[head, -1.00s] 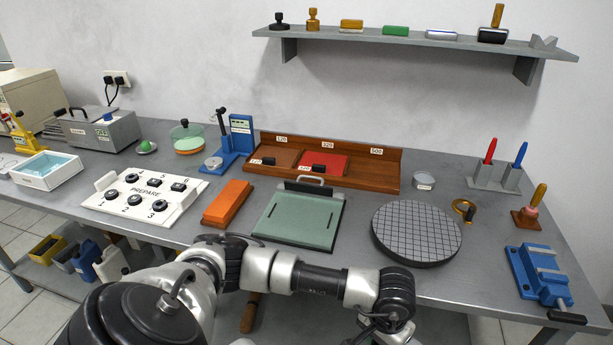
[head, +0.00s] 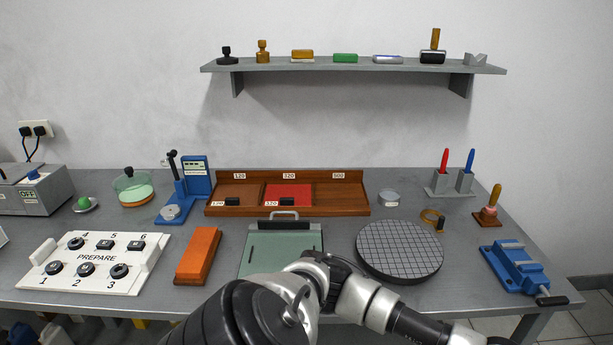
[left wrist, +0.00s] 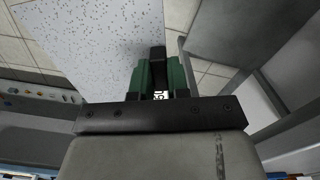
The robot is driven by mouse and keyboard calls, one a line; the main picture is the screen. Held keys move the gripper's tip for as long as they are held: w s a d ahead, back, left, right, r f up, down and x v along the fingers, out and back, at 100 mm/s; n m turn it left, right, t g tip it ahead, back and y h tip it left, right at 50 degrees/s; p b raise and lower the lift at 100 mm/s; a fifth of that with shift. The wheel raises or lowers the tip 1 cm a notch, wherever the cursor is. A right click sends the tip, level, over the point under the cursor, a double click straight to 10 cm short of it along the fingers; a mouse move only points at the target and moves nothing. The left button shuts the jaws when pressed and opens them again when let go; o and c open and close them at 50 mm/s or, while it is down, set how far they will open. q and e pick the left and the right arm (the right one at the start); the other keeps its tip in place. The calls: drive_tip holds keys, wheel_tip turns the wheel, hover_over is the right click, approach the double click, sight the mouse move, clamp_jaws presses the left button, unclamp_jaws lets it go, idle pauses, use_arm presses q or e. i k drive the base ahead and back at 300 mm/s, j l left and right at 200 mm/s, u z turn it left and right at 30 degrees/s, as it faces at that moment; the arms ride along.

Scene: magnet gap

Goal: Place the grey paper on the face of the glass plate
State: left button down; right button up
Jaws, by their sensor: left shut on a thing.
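The grey paper (left wrist: 95,40) is a pale, dark-speckled sheet in the left wrist view, with a black tab (left wrist: 157,62) at its edge. My left gripper (left wrist: 158,80) has green fingers and is shut on that tab. The glass plate (head: 282,250) lies on the bench in the head view, a pale green pane with a dark slot and a metal handle at its back edge. My arm covers its front right part. Neither the left gripper nor the paper shows in the head view. My right gripper is not in view.
A wooden rack (head: 218,184) holds a brown and a red sheet; its 500 slot is empty. An orange block (head: 198,255) lies left of the plate, a round gridded disc (head: 400,250) right of it. A blue vise (head: 518,268) sits at the right edge.

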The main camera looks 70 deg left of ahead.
sight(282, 255)
drive_tip(key=k+j+z, duration=0.15)
drive_tip(key=k+j, duration=0.3)
drive_tip(key=k+j+z, duration=0.2)
drive_tip(key=k+j, duration=0.2)
drive_tip(key=k, duration=0.2)
drive_tip(key=k+j+z, duration=0.15)
drive_tip(key=k+j, duration=0.15)
drive_tip(key=k, duration=0.25)
